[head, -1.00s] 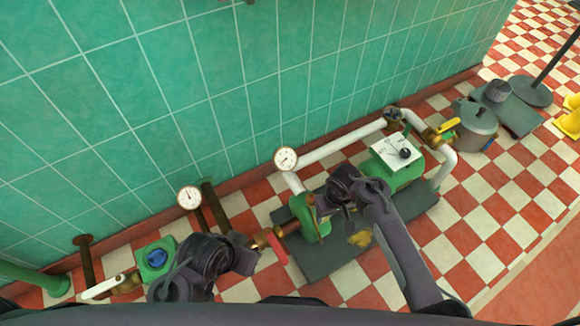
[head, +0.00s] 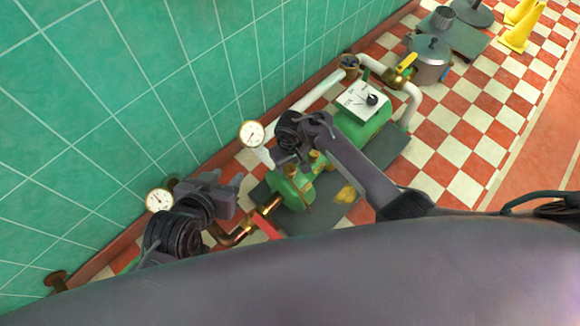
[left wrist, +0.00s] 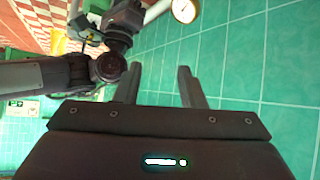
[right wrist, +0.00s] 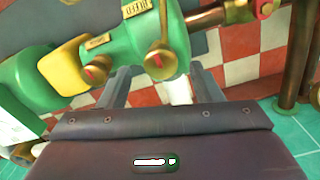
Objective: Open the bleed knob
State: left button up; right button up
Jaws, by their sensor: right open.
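In the right wrist view, a green pump housing (right wrist: 110,55) carries two brass knobs with red centres. One brass knob (right wrist: 160,62) sits below a plate reading BLEED (right wrist: 135,8); the other (right wrist: 97,70) is to its left, near a second plate too blurred to read. My right gripper (right wrist: 160,82) is open and empty, its fingers on either side of the BLEED knob in the picture; I cannot tell the depth gap. In the head view, it is above the green pump (head: 290,188). My left gripper (left wrist: 158,80) is open and empty, facing the tiled wall.
A gauge (head: 252,133) stands on the white pipe, and another gauge (head: 159,200) is near my left arm. A white dial box (head: 362,101) sits on a green motor. A pot (head: 430,58) and yellow signs (head: 520,30) are at the back right. The checkered floor to the right is clear.

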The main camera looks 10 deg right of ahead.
aim_at(290, 170)
notch_tip(290, 170, down, 2)
jog(key=shift+f+b, duration=0.1)
jog(key=shift+b, duration=0.45)
pick_arm(q)
jog(key=w+r+t+h, duration=0.1)
jog(key=w+r+t, duration=0.4)
jog(key=r, duration=0.5)
jog(key=shift+w+d+t+h, duration=0.2)
jog(key=shift+d+t+h, duration=0.1)
jog(key=shift+d+h, duration=0.15)
pick_arm(e)
jog(key=shift+f, duration=0.1)
jog(key=shift+c, duration=0.5)
